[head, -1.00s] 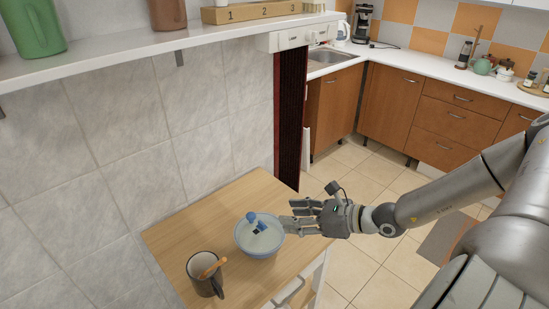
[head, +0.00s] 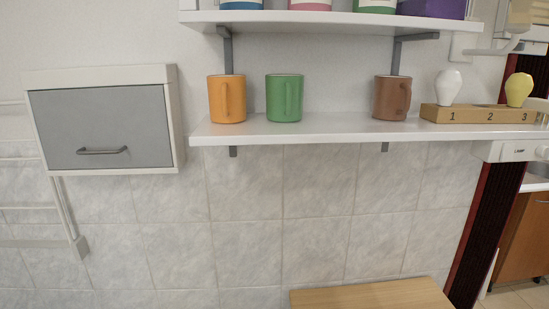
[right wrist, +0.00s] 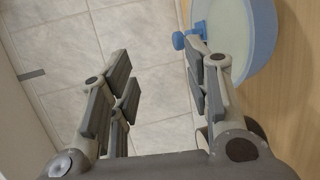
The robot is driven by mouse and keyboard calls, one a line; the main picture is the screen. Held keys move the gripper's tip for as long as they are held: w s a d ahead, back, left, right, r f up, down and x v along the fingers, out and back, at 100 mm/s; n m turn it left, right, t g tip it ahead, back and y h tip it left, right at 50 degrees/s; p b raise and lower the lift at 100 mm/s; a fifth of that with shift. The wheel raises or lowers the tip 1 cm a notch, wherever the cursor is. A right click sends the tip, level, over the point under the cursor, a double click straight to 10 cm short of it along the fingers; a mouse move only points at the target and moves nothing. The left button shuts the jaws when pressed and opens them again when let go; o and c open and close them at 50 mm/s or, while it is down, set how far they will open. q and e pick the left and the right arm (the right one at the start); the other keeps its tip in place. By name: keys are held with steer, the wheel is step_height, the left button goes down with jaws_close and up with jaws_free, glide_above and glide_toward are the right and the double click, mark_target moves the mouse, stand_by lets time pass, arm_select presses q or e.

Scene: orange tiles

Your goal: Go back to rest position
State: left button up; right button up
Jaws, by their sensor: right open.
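My right gripper (right wrist: 160,85) is open in the right wrist view, with nothing between its fingers. White-grey floor or wall tiles show behind the gap. A blue bowl (right wrist: 264,52) with a pale inside is at the upper right, beside the right finger. A small blue piece (right wrist: 180,40) shows at the bowl's left side, partly hidden by that finger. Neither gripper is in the head view.
The wooden table (head: 375,296) shows at the bottom of the head view. Above it, a white shelf (head: 330,131) holds orange (head: 227,100), green (head: 285,98) and brown (head: 391,98) mugs and a numbered wooden block (head: 470,114). A grey cabinet (head: 100,128) hangs left.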

steer(key=s+a+f+m+g+y, duration=0.2)
steer(key=s+a+f+m+g, duration=0.4)
steer(key=s, duration=0.3)
steer(key=s+a+f+m+g+y, duration=0.2)
steer(key=s+a+f+m+g, duration=0.2)
steer(key=s+f+m+g, duration=0.35)
step_height(320, 180, down, 23)
steer(key=s, duration=0.2)
steer(key=s+d+f, duration=0.2)
steer(key=s+f, duration=1.5)
steer(key=shift+s+d+f+g, duration=0.35)
steer(key=shift+s+d+f, duration=0.05)
